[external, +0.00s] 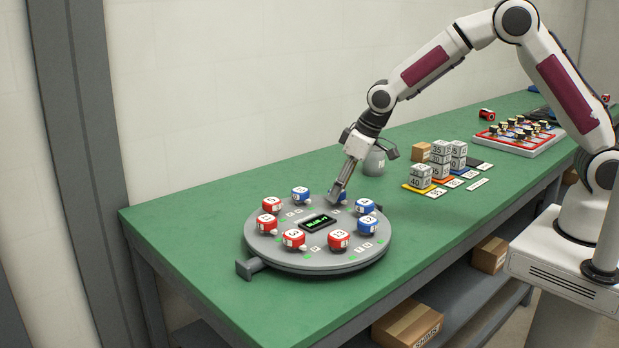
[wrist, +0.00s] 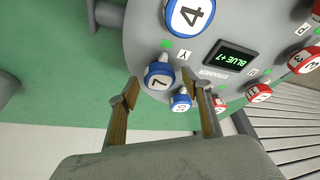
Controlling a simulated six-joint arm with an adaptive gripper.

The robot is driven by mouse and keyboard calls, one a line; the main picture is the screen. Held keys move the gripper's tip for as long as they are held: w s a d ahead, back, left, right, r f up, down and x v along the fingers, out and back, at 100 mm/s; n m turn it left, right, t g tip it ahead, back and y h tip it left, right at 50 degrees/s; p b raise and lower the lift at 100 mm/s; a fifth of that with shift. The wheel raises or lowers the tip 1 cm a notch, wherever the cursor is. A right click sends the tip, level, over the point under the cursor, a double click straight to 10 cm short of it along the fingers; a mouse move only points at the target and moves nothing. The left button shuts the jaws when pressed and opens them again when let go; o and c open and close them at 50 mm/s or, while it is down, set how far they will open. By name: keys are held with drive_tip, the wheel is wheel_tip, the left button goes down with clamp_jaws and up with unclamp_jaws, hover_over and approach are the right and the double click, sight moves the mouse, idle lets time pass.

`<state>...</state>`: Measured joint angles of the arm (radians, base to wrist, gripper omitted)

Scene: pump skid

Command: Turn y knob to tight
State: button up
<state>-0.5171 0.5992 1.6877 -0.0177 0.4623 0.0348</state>
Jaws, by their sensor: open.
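The round grey turntable (external: 262,258) carries several red and blue numbered knobs. In the wrist view, the blue knob marked 7 (wrist: 157,79) sits beside the letter Y (wrist: 183,54), its grey pointer toward a green mark (wrist: 167,44). My gripper (external: 337,196) is over the far side of the turntable, partly hiding a blue knob. In the wrist view, my gripper (wrist: 162,80) is open, with its fingertips on either side of the knob marked 7. I cannot tell whether they touch it. The display (wrist: 236,60) reads BLUE +7.
Another blue knob (wrist: 180,103) is close to the right finger, and blue knob 4 (wrist: 190,14) is above. Numbered grey blocks (external: 421,177), a grey round container (external: 374,161) and a tray of parts (external: 520,136) stand farther right. The left green bench surface is clear.

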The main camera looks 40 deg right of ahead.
drive_tip(key=shift+w+d+n+g+y, duration=0.1)
drive_tip(key=shift+n+g+y, duration=0.25)
drive_tip(key=shift+n, duration=1)
drive_tip(key=shift+w+d+n+g+y, duration=0.1)
drive_tip(key=shift+n+g+y, duration=0.25)
drive_tip(key=shift+n, duration=1)
drive_tip(key=shift+s+r, duration=0.1)
drive_tip(key=v, duration=0.8)
drive_tip(key=s+d+r+m+h, duration=0.1)
drive_tip(key=s+d+r+m, duration=0.1)
drive_tip(key=s+d, duration=0.6)
drive_tip(key=s+d+r+m+h, duration=0.1)
drive_tip(key=s+d+r+m, duration=0.1)
drive_tip(key=s+d+m, duration=0.3)
drive_tip(key=shift+s+d+r+g, duration=0.4)
drive_tip(key=shift+s+d, duration=1.45)
drive_tip(key=shift+s, duration=0.65)
